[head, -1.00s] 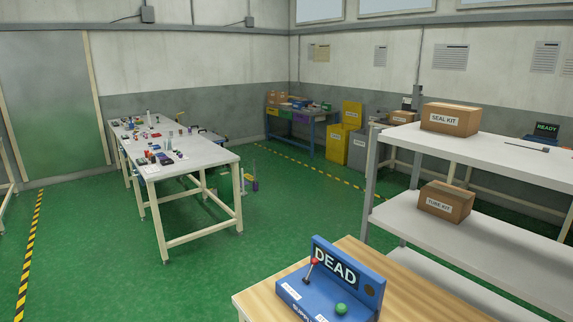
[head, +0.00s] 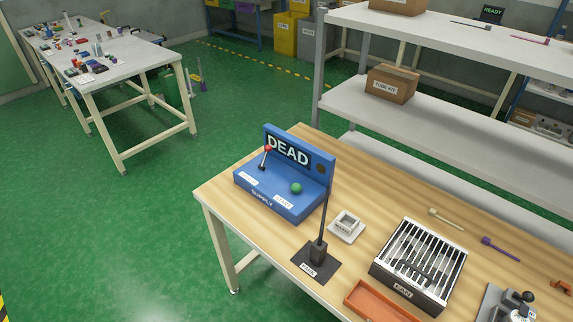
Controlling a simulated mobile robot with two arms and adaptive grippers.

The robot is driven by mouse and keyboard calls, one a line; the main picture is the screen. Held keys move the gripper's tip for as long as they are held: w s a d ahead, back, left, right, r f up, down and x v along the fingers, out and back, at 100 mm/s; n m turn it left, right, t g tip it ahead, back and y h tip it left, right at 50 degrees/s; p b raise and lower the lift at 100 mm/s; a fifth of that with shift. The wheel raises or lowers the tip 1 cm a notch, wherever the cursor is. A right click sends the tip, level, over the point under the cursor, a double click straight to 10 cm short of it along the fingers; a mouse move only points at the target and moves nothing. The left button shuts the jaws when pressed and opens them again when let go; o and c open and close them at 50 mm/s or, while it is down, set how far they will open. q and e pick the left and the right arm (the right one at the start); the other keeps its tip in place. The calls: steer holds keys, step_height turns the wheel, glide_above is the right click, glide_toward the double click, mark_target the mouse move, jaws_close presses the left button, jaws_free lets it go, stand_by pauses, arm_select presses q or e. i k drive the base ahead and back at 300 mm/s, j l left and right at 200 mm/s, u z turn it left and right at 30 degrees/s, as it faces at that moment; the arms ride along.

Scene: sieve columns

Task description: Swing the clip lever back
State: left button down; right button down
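No part is clearly readable as the clip lever. A grey device with a black knob (head: 528,297) is cut off at the bottom right corner of the wooden table. A blue box marked DEAD (head: 280,200) stands at the table's far left corner. It has a red-tipped lever (head: 266,157), which stands up and leans slightly, and a green button (head: 296,188). A black stand with an upright post (head: 318,256) is in front of the box. Neither of my grippers is in view.
On the wooden table (head: 221,196) are a small white dish (head: 346,226), a slotted rack (head: 421,258), an orange tray (head: 382,303), a yellowish tool (head: 446,219) and a purple tool (head: 500,248). White shelves (head: 420,125) stand behind it. Green floor is open at left.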

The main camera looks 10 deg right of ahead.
mark_target(528, 296)
steer(key=l+z, duration=0.2)
steer(key=z, duration=2.05)
steer(key=k+j+z, duration=0.15)
steer(key=j+z, duration=0.25)
steer(key=k+j+z, duration=0.2)
steer(key=j+z, duration=0.2)
steer(key=k+j+z, duration=0.25)
steer(key=z, duration=0.2)
steer(key=j, duration=0.1)
